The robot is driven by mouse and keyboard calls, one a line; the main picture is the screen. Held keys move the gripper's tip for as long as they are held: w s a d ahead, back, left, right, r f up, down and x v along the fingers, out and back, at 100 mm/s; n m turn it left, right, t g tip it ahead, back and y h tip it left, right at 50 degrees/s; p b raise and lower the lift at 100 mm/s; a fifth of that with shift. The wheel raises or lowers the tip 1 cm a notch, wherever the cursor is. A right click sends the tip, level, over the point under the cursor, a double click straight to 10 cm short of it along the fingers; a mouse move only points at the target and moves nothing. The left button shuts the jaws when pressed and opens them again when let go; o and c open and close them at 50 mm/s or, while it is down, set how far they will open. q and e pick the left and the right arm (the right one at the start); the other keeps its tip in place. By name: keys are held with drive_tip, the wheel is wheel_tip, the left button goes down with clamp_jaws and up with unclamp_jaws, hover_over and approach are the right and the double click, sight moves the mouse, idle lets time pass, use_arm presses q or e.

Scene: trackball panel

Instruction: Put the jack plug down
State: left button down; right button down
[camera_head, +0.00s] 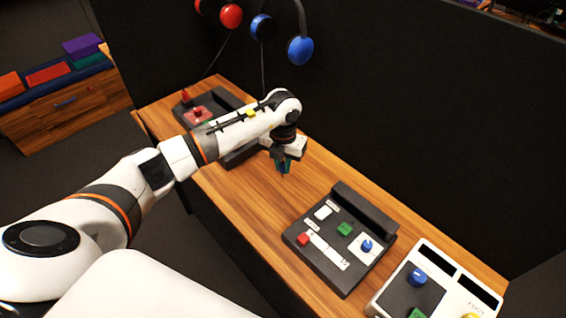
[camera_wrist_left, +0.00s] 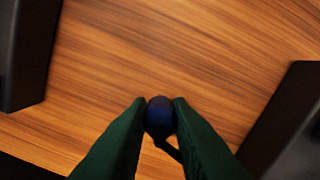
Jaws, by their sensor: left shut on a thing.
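My left gripper (camera_head: 284,166) hangs over the wooden desk (camera_head: 240,205), in the bare strip between two dark panels. Its green fingers are shut on the jack plug (camera_wrist_left: 159,117), a dark blue rounded piece between the fingertips in the left wrist view. A thin dark cord or stem shows below the plug between the fingers. In the head view the plug is too small to make out well. The gap between plug and desk cannot be told. My right gripper is not in view.
A black panel (camera_head: 310,263) with coloured controls stands to the right, and a white panel (camera_head: 440,262) beyond it. Another dark panel (camera_head: 228,97) is partly behind my left arm. Blue headphones (camera_head: 300,50) and red headphones (camera_head: 231,16) hang on the black partition.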

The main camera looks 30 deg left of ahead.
use_arm(q)
drive_tip(key=shift+f, duration=0.25)
drive_tip(key=shift+f, duration=0.1)
drive_tip(key=shift+f+b, duration=0.4)
drive_tip(key=shift+b, duration=0.1)
drive_tip(key=c, duration=1.3)
unclamp_jaws()
